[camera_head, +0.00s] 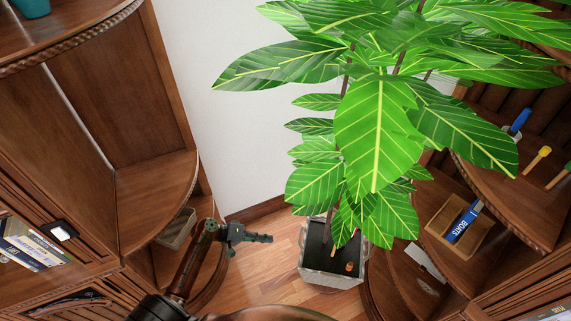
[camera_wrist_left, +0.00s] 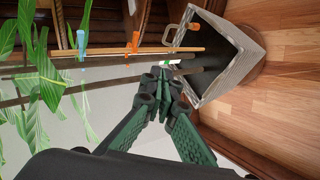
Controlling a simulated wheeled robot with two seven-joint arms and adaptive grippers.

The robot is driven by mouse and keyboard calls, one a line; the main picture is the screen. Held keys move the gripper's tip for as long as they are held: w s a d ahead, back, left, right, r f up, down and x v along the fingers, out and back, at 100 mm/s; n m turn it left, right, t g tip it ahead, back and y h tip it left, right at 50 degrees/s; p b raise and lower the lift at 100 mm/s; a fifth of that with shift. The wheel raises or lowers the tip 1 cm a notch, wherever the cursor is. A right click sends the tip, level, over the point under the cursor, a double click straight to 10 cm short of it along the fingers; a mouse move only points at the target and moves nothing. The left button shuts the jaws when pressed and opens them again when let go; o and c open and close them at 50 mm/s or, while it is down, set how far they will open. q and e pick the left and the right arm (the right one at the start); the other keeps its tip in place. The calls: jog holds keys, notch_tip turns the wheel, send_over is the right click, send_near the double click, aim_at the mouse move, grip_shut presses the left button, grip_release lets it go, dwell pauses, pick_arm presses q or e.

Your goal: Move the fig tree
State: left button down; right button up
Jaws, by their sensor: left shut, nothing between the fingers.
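The fig tree (camera_head: 375,130) has large green leaves with yellow veins and stands in a square grey pot (camera_head: 332,280) on the wooden floor between two bookcases. The pot also shows in the left wrist view (camera_wrist_left: 238,58), tipped sideways in the picture, with thin stems running left from it. My left gripper (camera_head: 268,238) is left of the pot in the head view, apart from it. In the wrist view its fingers (camera_wrist_left: 164,72) are together and empty, near the stems and the pot's opening. Whether they touch the stems I cannot tell. My right gripper is not in view.
Curved wooden shelves stand left (camera_head: 155,190) and right (camera_head: 395,285) of the pot. The right shelves hold a wooden box (camera_head: 455,243) and tools with blue and yellow handles. A white wall is behind. Bare floor (camera_head: 265,260) shows left of the pot.

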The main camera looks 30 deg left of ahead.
pick_arm(q)
jog(key=w+a+r+n+t+h+p, duration=0.1)
jog(key=w+a+r+t+p, duration=0.2)
jog(key=r, duration=0.6)
jog(key=w+a+r+n+t+h+p, duration=0.1)
jog(key=w+a+r+p, duration=0.2)
jog(key=r, duration=0.7)
jog(key=w+a+r+n+t+p, duration=0.1)
jog(key=w+a+r+t+p, duration=0.1)
jog(key=w+r, duration=0.5)
jog(key=w+d+r+p, duration=0.2)
jog(key=w+d+p, duration=0.1)
jog(key=d, duration=0.7)
jog(key=shift+w+n+p, duration=0.2)
jog(key=shift+n+p, duration=0.1)
jog(key=shift+p, duration=0.5)
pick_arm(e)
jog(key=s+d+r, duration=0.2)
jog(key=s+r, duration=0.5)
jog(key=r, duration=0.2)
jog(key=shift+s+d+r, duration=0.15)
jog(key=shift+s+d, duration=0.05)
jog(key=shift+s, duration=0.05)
pick_arm(q)
jog(key=shift+d, duration=0.15)
